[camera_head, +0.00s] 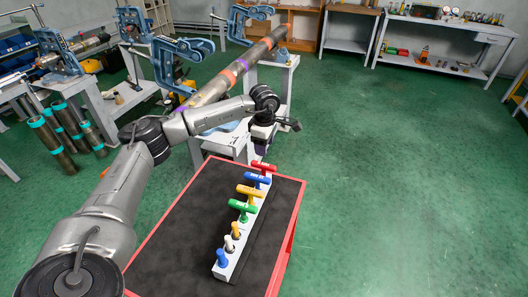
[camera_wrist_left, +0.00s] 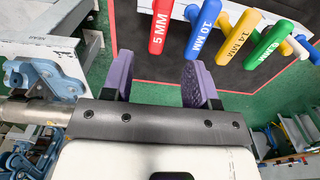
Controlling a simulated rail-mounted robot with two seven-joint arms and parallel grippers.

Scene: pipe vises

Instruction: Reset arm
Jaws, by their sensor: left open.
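My left arm comes in from the lower left and bends over the far end of the red cart. My left gripper (camera_head: 261,146) is just beyond the tool rack, close to the red handle. In the left wrist view, its two purple fingers (camera_wrist_left: 156,78) stand wide apart with nothing between them. The white rack (camera_head: 233,252) holds a row of tools with red (camera_head: 263,166), blue (camera_head: 257,179), yellow (camera_head: 250,191) and green (camera_head: 242,207) T-handles. The red handle, marked 5 MM (camera_wrist_left: 160,30), is beyond the fingertips in the wrist view. My right gripper is out of view.
The red cart (camera_head: 157,229) has a black top, mostly bare left of the rack. A long pipe (camera_head: 213,88) lies in blue vises (camera_head: 183,50) behind my arm. Several pipes (camera_head: 50,135) stand at left. The green floor (camera_head: 400,170) at right is clear.

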